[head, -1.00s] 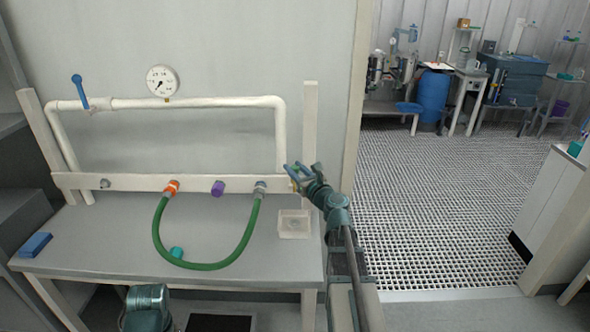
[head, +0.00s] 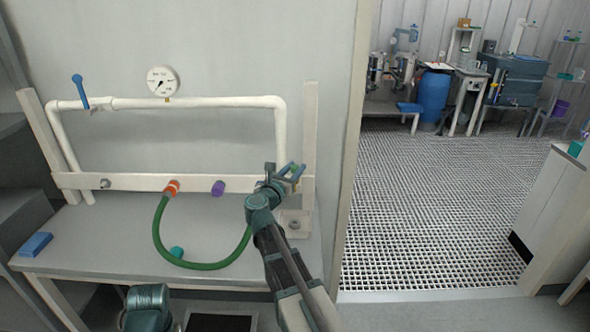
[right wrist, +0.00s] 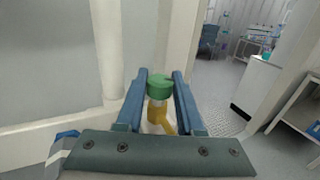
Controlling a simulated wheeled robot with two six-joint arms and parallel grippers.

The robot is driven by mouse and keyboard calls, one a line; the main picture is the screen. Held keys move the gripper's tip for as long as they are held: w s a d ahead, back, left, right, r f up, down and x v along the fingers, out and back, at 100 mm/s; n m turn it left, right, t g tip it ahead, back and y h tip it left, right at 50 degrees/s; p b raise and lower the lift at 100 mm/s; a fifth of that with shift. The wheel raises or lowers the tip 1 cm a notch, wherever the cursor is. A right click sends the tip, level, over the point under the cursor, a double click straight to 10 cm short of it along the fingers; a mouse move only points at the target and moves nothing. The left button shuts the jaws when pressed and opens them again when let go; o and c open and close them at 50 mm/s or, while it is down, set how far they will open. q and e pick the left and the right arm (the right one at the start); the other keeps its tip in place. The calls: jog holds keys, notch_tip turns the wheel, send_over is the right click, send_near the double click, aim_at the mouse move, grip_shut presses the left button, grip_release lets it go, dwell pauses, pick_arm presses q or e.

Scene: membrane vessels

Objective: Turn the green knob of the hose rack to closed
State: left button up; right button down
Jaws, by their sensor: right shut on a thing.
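The hose rack's white rail (head: 135,182) runs along the back of the bench. The green knob (right wrist: 160,90) sits on a brass-yellow valve body (right wrist: 158,114) at the rail's right end. In the right wrist view, it lies between the two blue fingers of my right gripper (right wrist: 160,88), which is shut on it. In the head view, my right gripper (head: 292,172) is at the rail's right end, and my wrist hides the hose's right end. A green hose (head: 205,266) hangs from an orange-red coupling (head: 171,188). My left gripper is not in view.
A purple cap (head: 218,188) sits on the rail. A pressure gauge (head: 162,81) and a blue lever (head: 80,90) are on the white pipe above. A blue block (head: 36,244) and a teal piece (head: 177,253) lie on the bench. A pale block (head: 291,231) is below my right wrist.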

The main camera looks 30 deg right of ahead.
jog(key=m+g+h, duration=0.1)
jog(key=m+g, duration=0.1)
jog(key=g, duration=0.1)
jog(key=m+g+h, duration=0.1)
jog(key=m+g, duration=0.1)
jog(key=g, duration=0.1)
jog(key=w+m+g+h, duration=0.1)
jog(key=m+g, duration=0.1)
jog(key=g, duration=0.1)
jog(key=shift+m+g, duration=0.3)
jog(key=shift+s+m+g+y, duration=0.2)
jog(key=shift+m+g, duration=0.75)
jog(key=shift+g, duration=0.55)
jog(key=shift+s+m+g+y, duration=0.1)
jog(key=shift+m+g+y, duration=0.1)
jog(key=shift+m+g, duration=1.05)
jog(key=shift+s+g, duration=0.1)
jog(key=shift+g, duration=0.55)
jog(key=c, duration=0.5)
grip_release()
jog(key=shift+d, duration=0.1)
